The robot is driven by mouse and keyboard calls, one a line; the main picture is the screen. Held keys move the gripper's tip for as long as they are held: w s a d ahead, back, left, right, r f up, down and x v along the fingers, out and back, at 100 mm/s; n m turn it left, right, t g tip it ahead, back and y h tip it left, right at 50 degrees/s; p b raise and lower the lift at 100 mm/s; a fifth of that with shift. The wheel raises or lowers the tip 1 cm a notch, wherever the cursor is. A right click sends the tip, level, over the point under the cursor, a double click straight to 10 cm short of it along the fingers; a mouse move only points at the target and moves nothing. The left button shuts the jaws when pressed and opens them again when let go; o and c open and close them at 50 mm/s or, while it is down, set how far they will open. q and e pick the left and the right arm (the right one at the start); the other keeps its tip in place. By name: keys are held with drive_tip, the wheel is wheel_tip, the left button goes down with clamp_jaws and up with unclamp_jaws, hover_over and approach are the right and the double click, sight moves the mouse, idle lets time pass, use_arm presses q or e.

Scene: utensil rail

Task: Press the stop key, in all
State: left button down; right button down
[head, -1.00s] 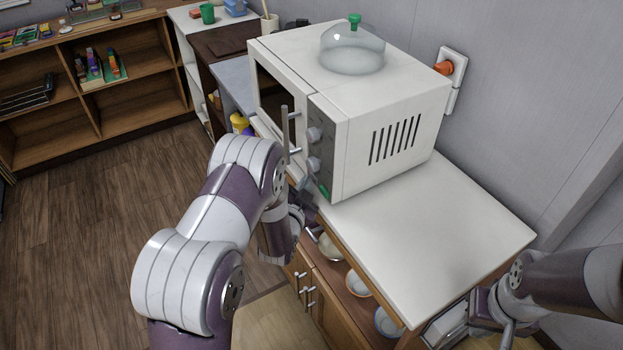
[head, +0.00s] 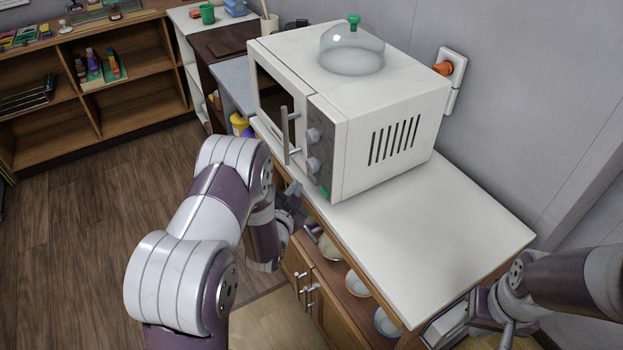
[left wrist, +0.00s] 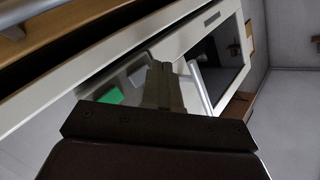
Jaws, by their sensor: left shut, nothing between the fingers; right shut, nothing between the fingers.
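The white microwave (head: 390,110) stands on the counter with its dark control panel (head: 324,130) facing left. A green key (head: 324,192) sits at the bottom of the panel, below two knobs; I take it as the stop key. My left gripper (head: 294,187) is shut and empty, in front of the panel's lower part, a little left of the key and apart from it. In the left wrist view its closed fingers (left wrist: 161,85) point toward the microwave front, with the green key (left wrist: 114,95) to their left. My right gripper (head: 507,332) is shut and empty, low at the counter's right end.
The door handle (head: 285,135) stands out from the microwave front, close to my left gripper; it also shows in the left wrist view (left wrist: 200,88). A glass dome (head: 352,50) rests on top. The white countertop (head: 440,230) is clear. Bowls sit on the shelf below.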

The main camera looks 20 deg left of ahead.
use_arm(q)
drive_tip(key=shift+s+a, duration=1.35)
drive_tip(key=shift+s, duration=0.15)
